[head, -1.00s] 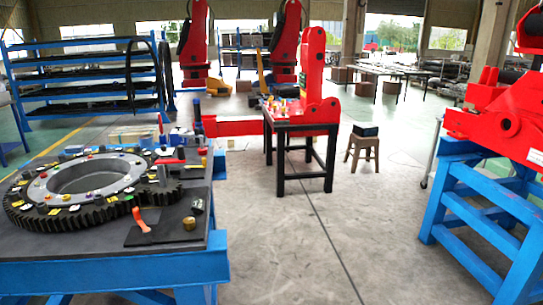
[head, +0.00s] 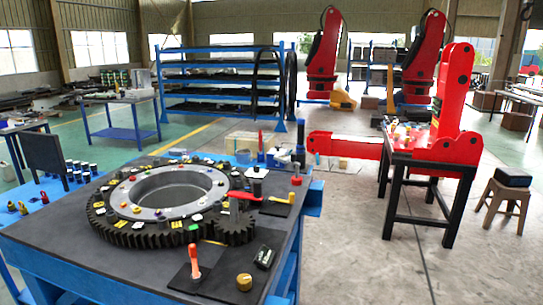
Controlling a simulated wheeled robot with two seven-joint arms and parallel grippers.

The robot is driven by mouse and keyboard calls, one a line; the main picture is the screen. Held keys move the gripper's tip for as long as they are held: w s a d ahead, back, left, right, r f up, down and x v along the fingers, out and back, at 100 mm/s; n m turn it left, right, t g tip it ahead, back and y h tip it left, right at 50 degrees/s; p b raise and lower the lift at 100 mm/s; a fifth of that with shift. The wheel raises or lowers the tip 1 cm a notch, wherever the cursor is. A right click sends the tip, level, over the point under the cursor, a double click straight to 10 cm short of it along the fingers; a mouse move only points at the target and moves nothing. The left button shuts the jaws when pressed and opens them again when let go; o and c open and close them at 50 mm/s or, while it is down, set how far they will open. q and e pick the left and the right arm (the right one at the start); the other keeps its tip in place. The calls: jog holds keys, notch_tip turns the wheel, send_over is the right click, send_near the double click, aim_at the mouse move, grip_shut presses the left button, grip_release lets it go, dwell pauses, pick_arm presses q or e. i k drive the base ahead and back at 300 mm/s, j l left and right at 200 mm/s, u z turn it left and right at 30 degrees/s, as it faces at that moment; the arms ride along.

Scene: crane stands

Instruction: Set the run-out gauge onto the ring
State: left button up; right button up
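The ring (head: 224,183) is a large dark toothed gear ring with a grey inner face, lying flat on a dark-topped blue bench (head: 80,240). Small coloured pieces and white tags sit around it. On a dark mat (head: 222,275) at the bench's near right corner are an orange-handled tool (head: 195,262), a round brass piece (head: 244,282) and a small black piece with a pale face (head: 264,257). I cannot tell which of these, if any, is the run-out gauge. A red-handled tool (head: 245,196) lies at the ring's right side. Neither gripper shows.
A blue side surface with several dark cylinders (head: 80,174) adjoins the bench at left. A black table (head: 432,165) with red crane parts stands at right, beside a wooden stool (head: 503,203). A blue rack (head: 220,85) stands behind. The floor between bench and black table is clear.

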aim_at(282, 158)
jog(key=i+l+u, duration=0.1)
jog(key=i+l, duration=0.15)
jog(key=i+l+u, duration=0.1)
jog(key=i+l, duration=0.15)
jog(key=i+l+u, duration=0.1)
jog(key=i+l, duration=0.15)
jog(key=l, duration=0.15)
jog(key=i+l+u, duration=0.1)
jog(key=i+l, duration=0.15)
jog(key=i+l+u, duration=0.1)
jog(key=l, duration=0.35)
jog(key=i+l+u, duration=0.1)
jog(key=i+l, duration=0.2)
jog(key=i+l+u, duration=0.1)
jog(key=l, duration=0.4)
jog(key=i+l+u, duration=0.1)
jog(key=i+l, duration=0.2)
jog(key=l, duration=0.1)
